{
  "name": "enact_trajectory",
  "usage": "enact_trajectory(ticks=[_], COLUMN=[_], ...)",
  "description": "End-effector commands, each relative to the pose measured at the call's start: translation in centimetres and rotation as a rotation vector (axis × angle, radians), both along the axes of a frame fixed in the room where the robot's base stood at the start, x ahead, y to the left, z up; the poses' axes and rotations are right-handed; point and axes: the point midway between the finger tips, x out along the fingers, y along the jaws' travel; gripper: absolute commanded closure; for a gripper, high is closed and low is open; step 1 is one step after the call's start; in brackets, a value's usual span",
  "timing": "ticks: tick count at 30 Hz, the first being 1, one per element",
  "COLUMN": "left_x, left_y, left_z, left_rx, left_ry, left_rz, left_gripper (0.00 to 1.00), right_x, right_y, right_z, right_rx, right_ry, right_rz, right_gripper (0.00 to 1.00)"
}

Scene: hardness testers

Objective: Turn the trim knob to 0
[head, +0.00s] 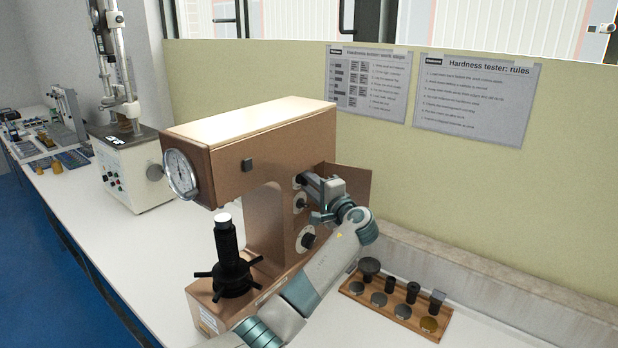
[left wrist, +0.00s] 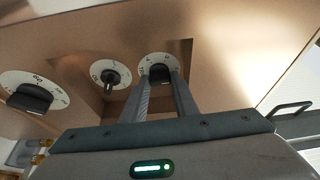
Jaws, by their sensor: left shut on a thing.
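The brown hardness tester (head: 255,125) stands on the white bench with a column of dial knobs on its side. The left wrist view shows three dark knobs on white dials: a large knob (left wrist: 32,97) at left, a small knob (left wrist: 110,80) in the middle, and the trim knob (left wrist: 159,72) at right. My left gripper (head: 304,180) is at the uppermost dial, and its fingers (left wrist: 160,84) are shut on the trim knob. The fingers hide part of that dial, and I cannot read its setting. My right gripper is not in view.
A wooden rack (head: 385,308) with several dark anvils and discs lies right of my left forearm. The tester's dial gauge (head: 181,174) and black spindle (head: 230,258) are at its left. A white-based tester (head: 130,170) stands behind. The wall carries two posters.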

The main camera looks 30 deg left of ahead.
Motion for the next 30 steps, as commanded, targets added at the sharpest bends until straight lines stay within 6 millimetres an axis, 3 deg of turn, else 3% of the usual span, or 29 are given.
enact_trajectory(ticks=[15,16,18,30], left_x=[0.02,0.02,0.02,-0.07], left_y=[-0.05,-0.05,-0.05,-0.23], left_z=[-0.05,-0.05,-0.05,-0.08], left_rx=[0.003,0.003,0.003,0.003], left_ry=[0.032,0.032,0.031,0.031], left_rz=[-0.001,-0.001,-0.001,-0.001], left_gripper=[0.96,0.71,0.55,0.55], right_x=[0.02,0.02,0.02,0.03], right_y=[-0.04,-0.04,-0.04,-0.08], right_z=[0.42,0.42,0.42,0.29], right_rx=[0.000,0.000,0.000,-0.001], right_ry=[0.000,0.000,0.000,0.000], right_rz=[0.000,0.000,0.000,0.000], right_gripper=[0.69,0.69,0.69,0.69])
